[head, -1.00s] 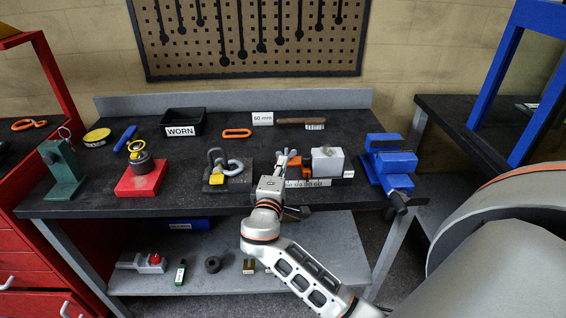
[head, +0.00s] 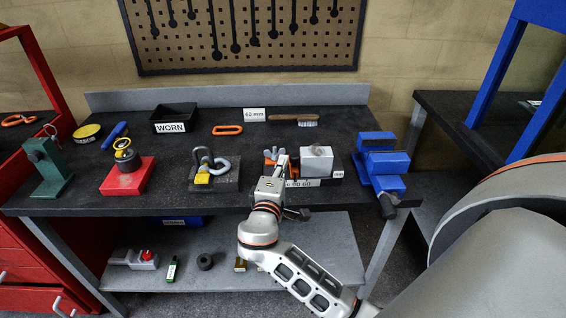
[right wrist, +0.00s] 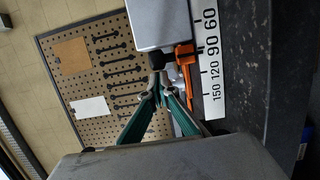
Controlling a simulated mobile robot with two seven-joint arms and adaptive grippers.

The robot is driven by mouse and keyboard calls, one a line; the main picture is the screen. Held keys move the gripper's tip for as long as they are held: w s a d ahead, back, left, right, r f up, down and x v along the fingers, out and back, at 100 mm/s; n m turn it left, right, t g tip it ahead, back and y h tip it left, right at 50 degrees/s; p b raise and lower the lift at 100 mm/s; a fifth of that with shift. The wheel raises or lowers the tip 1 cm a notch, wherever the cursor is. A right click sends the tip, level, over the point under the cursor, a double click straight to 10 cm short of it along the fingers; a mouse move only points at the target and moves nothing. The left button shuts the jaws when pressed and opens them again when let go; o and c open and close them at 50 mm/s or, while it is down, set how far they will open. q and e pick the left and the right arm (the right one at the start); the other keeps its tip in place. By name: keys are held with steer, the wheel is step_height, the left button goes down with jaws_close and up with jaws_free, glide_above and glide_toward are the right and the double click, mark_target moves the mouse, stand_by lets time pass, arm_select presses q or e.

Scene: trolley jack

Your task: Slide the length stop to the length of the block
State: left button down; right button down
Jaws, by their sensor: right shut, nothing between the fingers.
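The grey block (head: 317,158) sits on the dark gauge base at the right of the bench. It also shows at the top of the right wrist view (right wrist: 160,22). The orange length stop (right wrist: 185,62) is beside the block's near end in that view, close to the 90 mark; I cannot tell whether they touch. The white scale (right wrist: 210,62) reads 60, 90, 120, 150. My right gripper (right wrist: 158,82) is shut and empty, its tips close beside the stop; contact is unclear. In the head view my right gripper (head: 276,160) partly hides the stop and scale. My left gripper is out of view.
A blue vise (head: 382,165) stands right of the gauge. A shackle on a dark plate (head: 213,178) lies to the left.

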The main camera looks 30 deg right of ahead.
stand_by(0.3)
steer(key=shift+s+d, duration=0.3)
steer(key=shift+d, duration=0.2)
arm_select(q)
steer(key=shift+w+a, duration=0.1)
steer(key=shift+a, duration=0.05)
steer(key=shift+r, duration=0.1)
arm_select(e)
steer(key=shift+d, duration=0.1)
